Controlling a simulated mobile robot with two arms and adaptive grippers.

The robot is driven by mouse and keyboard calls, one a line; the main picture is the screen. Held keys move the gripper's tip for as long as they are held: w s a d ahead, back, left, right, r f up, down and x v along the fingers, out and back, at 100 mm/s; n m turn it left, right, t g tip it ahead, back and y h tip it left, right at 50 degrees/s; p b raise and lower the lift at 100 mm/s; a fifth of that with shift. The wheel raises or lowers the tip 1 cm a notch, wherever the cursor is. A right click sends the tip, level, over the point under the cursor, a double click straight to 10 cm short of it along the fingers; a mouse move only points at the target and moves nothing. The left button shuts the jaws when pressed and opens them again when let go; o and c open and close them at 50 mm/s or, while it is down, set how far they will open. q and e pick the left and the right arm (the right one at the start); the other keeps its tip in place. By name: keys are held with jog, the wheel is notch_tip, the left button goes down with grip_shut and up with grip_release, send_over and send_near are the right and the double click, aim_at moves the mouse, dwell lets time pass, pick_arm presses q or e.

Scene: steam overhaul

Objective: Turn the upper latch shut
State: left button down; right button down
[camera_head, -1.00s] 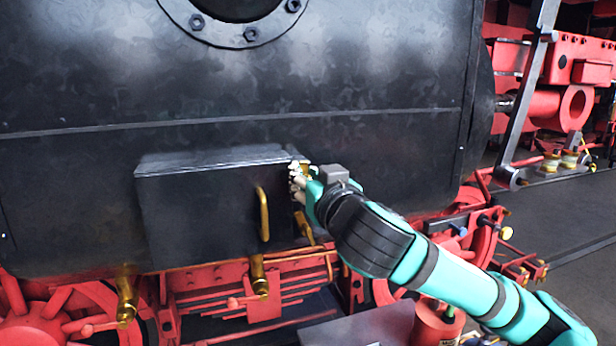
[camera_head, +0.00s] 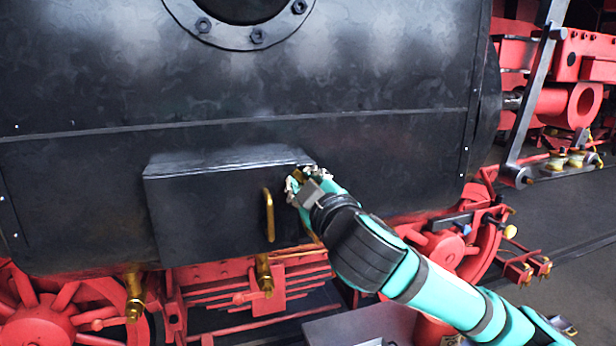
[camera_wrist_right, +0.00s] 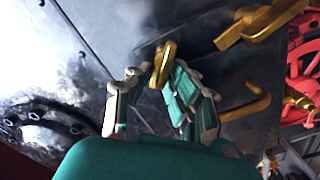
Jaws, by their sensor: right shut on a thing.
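The upper latch (camera_head: 298,175) is a small brass piece at the upper right corner of a black box door on the dark boiler side. My right gripper (camera_head: 305,180) is shut on it, and its fingers partly hide it. In the right wrist view the brass latch (camera_wrist_right: 163,64) shows between the pale-tipped fingers of the gripper (camera_wrist_right: 160,85). A second brass latch (camera_wrist_right: 258,24) shows in that view, apart from the gripper; my arm mostly hides it in the head view. My left gripper is in neither view.
A vertical brass handle (camera_head: 268,214) stands out from the black box (camera_head: 205,215), left of my gripper. Brass fittings (camera_head: 264,275) hang below it. Red wheels (camera_head: 45,320) and frame parts lie under the boiler. Open floor (camera_head: 575,225) is at right.

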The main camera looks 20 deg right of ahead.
jog(key=n+p, duration=0.1)
jog(key=n, duration=0.2)
jog(key=shift+a+n, duration=0.1)
jog(key=shift+n, duration=0.3)
jog(key=n+p, duration=0.1)
jog(key=n, duration=0.1)
jog(key=f+n+p, duration=0.1)
jog(key=n, duration=0.1)
jog(key=shift+a+n, duration=0.1)
jog(key=shift+n, duration=0.2)
jog(key=c, duration=1.4)
grip_release()
jog(key=shift+c, duration=0.2)
